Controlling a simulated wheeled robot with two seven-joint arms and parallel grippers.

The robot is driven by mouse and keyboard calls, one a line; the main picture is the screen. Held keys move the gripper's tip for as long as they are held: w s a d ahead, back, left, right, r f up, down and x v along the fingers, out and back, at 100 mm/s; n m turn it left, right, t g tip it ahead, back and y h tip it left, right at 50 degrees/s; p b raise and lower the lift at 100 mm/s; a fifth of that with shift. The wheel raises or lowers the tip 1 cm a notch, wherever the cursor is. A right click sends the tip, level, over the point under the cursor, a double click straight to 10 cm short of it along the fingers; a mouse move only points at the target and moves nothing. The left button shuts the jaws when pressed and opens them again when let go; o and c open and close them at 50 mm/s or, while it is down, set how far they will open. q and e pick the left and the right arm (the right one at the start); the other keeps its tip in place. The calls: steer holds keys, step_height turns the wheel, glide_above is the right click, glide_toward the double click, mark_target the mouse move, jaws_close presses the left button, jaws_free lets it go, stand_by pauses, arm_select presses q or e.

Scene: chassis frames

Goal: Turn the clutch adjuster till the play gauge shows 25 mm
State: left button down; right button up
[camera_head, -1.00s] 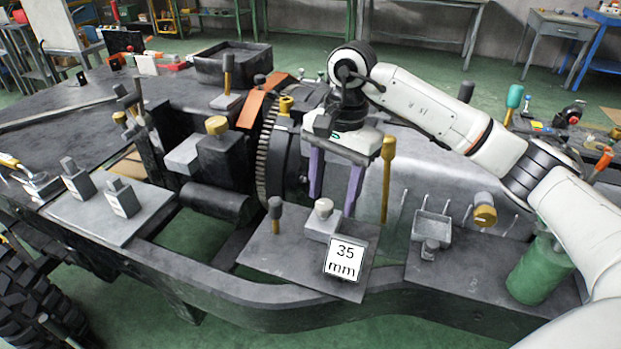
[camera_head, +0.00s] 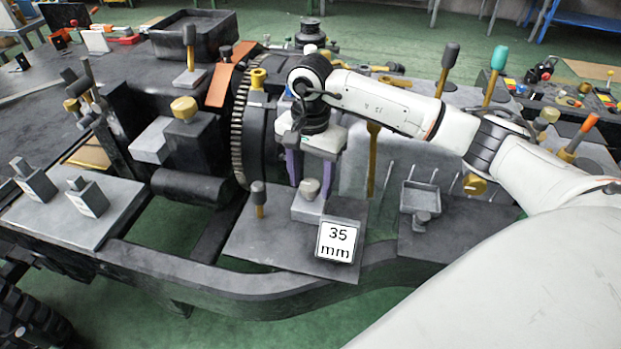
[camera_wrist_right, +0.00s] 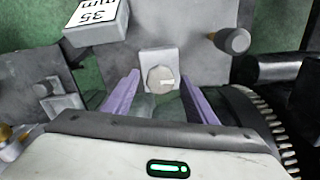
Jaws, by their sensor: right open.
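The clutch adjuster looks to be a round pale knob (camera_head: 310,188) on a small grey block, on the plate at the front of the chassis. The play gauge (camera_head: 337,242) is a white square beside it and reads 35 mm. My right gripper (camera_head: 311,176) points down at the knob with its purple fingers apart. In the right wrist view the knob (camera_wrist_right: 160,79) sits midway between the open fingers, with a light mark on its face; I cannot tell whether they touch it. The gauge (camera_wrist_right: 97,15) is upside down there. My left gripper is not in view.
A dark-knobbed lever (camera_head: 258,196) stands left of the adjuster. The toothed flywheel (camera_head: 238,125) and a yellow-brown lever (camera_head: 372,160) stand close around my right gripper. A small grey tray (camera_head: 420,196) lies to the right.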

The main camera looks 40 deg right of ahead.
steer(key=c, duration=0.8)
steer(key=shift+c, duration=1.3)
steer(key=shift+m, duration=0.3)
